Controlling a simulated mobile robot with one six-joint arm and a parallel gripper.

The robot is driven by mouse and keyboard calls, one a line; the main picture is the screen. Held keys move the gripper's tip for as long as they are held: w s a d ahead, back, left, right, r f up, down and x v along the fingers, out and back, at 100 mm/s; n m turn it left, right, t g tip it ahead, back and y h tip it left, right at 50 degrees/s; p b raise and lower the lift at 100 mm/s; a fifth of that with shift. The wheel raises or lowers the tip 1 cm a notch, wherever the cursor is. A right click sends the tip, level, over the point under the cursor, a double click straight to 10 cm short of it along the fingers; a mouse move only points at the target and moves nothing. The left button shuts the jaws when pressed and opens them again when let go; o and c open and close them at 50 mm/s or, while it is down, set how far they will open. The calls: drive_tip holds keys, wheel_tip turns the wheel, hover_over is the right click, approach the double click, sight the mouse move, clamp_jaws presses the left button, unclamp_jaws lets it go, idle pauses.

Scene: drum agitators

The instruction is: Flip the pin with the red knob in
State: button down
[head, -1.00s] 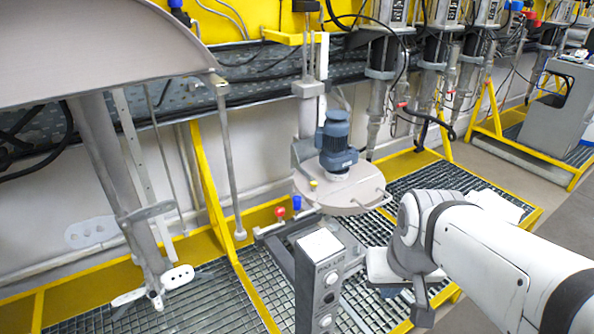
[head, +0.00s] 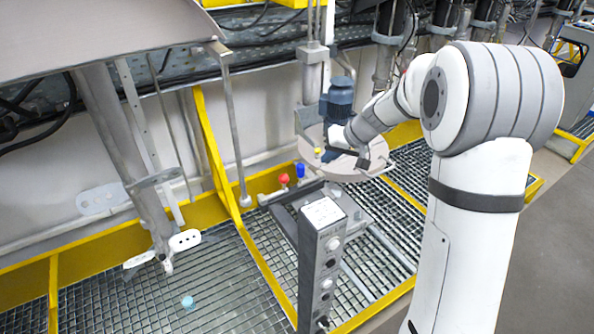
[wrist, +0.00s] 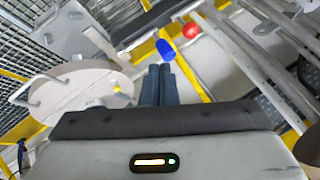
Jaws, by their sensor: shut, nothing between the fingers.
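The red knob (head: 284,180) sits at the back end of the grey frame behind the control post, left of the round lid. It also shows in the wrist view (wrist: 191,30), up and right of the fingertips. The pin under it is too small to make out. The blue knob (head: 299,170) stands just right of the red one; in the wrist view the blue knob (wrist: 166,50) lies nearer my fingers. My gripper (wrist: 158,70) is shut and empty, its two dark fingers together. In the head view it is over the round lid, partly hidden by my arm.
The grey control post (head: 322,240) stands in front. A yellow brace (head: 217,160) rises at the left. A light-blue item (head: 188,302) lies on the grating.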

sight(300, 173)
idle(0.3)
drive_tip(key=a+f, duration=0.2)
drive_tip(key=w+a+f+p, duration=0.1)
drive_tip(key=a+f, duration=0.2)
drive_tip(key=w+a+f+p, duration=0.1)
drive_tip(key=a+f, duration=0.2)
drive_tip(key=shift+w+f, duration=0.15)
drive_tip(key=shift+w, duration=0.1)
drive_tip(key=shift+a+f+p, duration=0.2)
drive_tip(key=shift+a+p, duration=0.1)
drive_tip(key=shift+a, duration=0.15)
